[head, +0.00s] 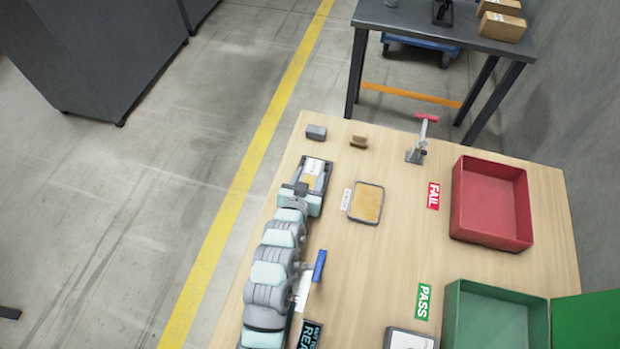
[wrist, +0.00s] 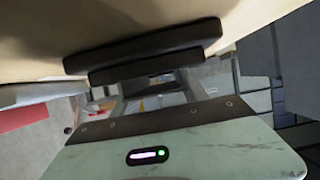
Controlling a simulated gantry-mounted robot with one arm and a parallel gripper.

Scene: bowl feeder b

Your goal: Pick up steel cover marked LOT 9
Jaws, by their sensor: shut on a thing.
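My gripper (head: 312,173) is low over the left part of the wooden table, at the end of my grey and teal arm. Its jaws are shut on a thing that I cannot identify. A white label and a tan patch show at the jaws in the head view. In the wrist view, dark bars (wrist: 145,50) lie across the upper middle, close under a tan surface. No LOT 9 marking is readable in either view. A small grey block (head: 316,132) stands on the table just beyond my gripper, apart from it.
A brass-coloured block (head: 359,140) and a grey-rimmed tan tray (head: 366,191) lie right of my gripper. A toggle clamp (head: 416,152) stands behind. A red bin (head: 491,203) by a FAIL sign and a green bin (head: 492,316) by a PASS sign stand at right. The table's middle is clear.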

